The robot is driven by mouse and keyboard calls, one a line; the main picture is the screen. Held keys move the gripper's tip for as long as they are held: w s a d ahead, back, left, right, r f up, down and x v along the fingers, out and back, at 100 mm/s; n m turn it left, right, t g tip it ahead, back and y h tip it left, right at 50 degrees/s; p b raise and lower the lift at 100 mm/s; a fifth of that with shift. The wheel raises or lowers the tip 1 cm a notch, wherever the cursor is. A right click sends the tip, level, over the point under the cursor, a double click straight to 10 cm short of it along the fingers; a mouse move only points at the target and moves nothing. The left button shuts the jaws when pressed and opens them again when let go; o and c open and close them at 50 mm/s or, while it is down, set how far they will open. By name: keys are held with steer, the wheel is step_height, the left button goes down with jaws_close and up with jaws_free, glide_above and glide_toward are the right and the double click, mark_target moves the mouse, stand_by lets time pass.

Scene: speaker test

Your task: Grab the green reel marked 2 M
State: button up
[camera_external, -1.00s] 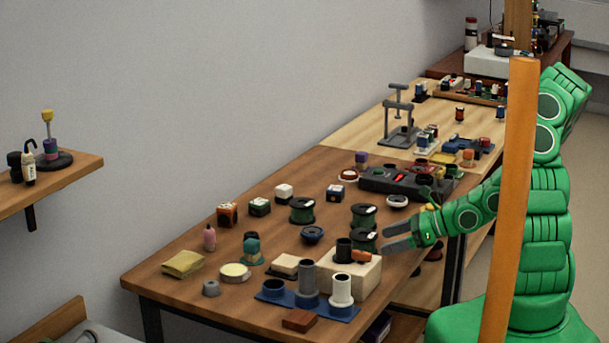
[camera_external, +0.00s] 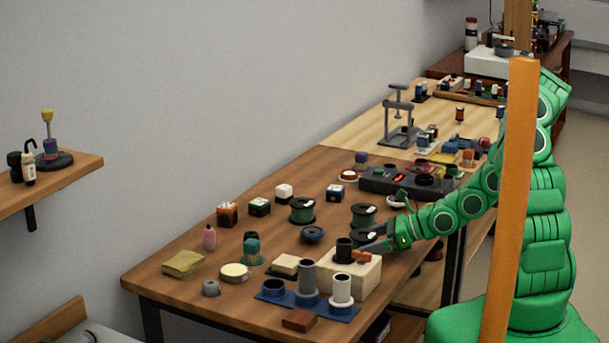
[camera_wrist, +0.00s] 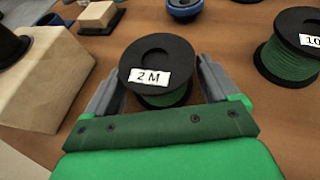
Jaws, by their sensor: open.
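The green reel marked 2 M (camera_wrist: 158,66) stands upright on the table in the wrist view, its black top flange and white label facing me. My gripper (camera_wrist: 157,88) is open, with one grey finger on each side of the reel; I cannot tell whether either finger touches it. In the external view my gripper (camera_external: 370,246) is low over the table's right side, beside the cream block. There the reel (camera_external: 364,236) is partly hidden by my gripper.
Another green reel (camera_wrist: 290,52) with a label starting "10" stands to the right in the wrist view. A cream block (camera_wrist: 42,82) stands close on the left. A blue piece (camera_wrist: 184,8) and a small pale block (camera_wrist: 98,17) lie beyond the reel.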

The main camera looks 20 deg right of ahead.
steer(key=c, duration=1.1)
steer(key=shift+r, duration=0.1)
steer(key=shift+c, duration=0.2)
